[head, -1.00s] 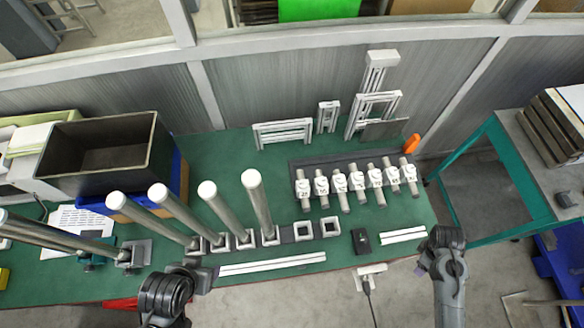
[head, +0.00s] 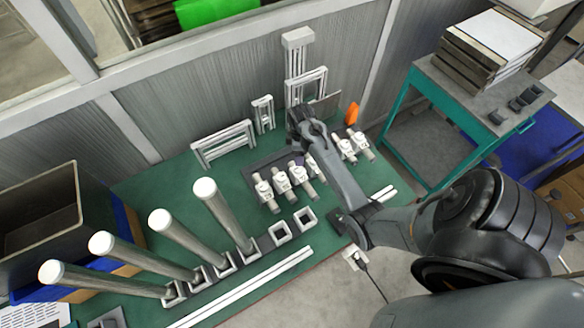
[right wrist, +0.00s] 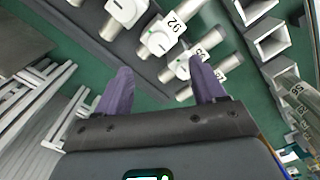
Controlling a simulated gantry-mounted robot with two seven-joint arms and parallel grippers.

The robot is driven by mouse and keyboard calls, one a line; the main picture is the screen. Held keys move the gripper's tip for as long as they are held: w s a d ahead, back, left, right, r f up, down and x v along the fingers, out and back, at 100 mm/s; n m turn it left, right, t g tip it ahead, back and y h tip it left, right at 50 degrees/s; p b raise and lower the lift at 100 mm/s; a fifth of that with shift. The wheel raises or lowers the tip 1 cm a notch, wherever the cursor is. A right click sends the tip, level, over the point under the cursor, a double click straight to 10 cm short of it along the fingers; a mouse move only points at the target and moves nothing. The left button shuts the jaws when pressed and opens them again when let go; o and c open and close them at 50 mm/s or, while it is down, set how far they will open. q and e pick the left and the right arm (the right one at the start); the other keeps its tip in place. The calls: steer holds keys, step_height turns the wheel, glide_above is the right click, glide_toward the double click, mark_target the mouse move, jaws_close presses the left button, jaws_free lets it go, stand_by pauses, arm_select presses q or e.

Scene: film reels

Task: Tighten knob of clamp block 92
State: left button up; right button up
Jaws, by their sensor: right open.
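Clamp block 92 (right wrist: 184,20) is white, on a grey rod, with its number readable in the right wrist view. Its round white knob (right wrist: 158,44) with a green mark faces the camera. My right gripper (right wrist: 162,68) is open and empty, its two purple fingers apart just short of the knob. The right finger overlaps a neighbouring clamp block (right wrist: 186,66) in the picture. In the head view my right gripper (head: 300,122) hangs over the row of clamp blocks (head: 281,179), and my arm hides part of the row. I cannot tell block 92 there. My left gripper is out of view.
Upright metal rods (head: 225,215) stand in square holders at the left of the green table (head: 190,168). White frames (head: 224,143) stand behind the row. An orange object (head: 352,113) is at its right end. White strips (head: 245,287) lie in front.

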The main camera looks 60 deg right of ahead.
mark_target(297, 168)
steer(key=f, duration=1)
steer(key=shift+w+f+b, duration=0.2)
steer(key=shift+w+b, duration=0.05)
steer(key=shift+b, duration=0.15)
steer(key=shift+c, duration=0.4)
steer(key=c, duration=1)
